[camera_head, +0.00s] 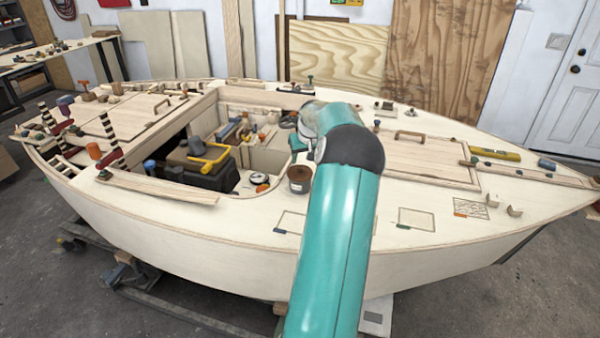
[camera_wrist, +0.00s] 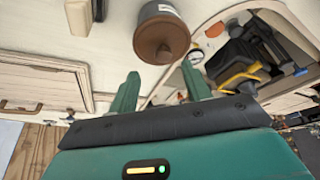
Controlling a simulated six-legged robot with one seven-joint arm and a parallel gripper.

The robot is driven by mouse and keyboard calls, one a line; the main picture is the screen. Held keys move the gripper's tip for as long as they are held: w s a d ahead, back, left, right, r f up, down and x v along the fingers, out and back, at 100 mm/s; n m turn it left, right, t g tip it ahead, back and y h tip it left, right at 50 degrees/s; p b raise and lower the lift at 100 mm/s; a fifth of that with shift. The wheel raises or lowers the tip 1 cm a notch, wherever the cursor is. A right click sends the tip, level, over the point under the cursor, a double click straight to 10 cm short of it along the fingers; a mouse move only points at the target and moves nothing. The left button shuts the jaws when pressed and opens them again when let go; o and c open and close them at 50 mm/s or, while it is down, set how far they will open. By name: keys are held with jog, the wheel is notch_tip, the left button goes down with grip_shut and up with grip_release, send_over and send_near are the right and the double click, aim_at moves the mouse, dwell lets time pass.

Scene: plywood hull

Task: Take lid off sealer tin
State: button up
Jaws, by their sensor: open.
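The sealer tin (camera_head: 299,184) is a small dark brown can standing on the pale deck beside the rounded edge of the cockpit opening. In the wrist view the tin (camera_wrist: 158,9) carries a brown lid (camera_wrist: 163,42) with a small round knob, and part of a white label shows. My gripper (camera_wrist: 160,70) is open and empty, with its two green fingers spread. It is apart from the lid, with the lid and knob lying beyond the gap between the fingertips. In the head view my teal arm hides most of the gripper, which is just above the tin.
A dark case (camera_head: 203,173) with a yellow handle sits in the cockpit opening. A tape measure (camera_head: 259,179) lies at its edge, left of the tin. A loose plywood strip (camera_head: 160,187) lies at left. A hatch panel (camera_head: 425,158) with a wooden handle is at right.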

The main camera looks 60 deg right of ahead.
aim_at(300, 166)
jog(key=x, duration=0.5)
jog(key=shift+w+a+f, duration=0.2)
jog(key=c, duration=1.1)
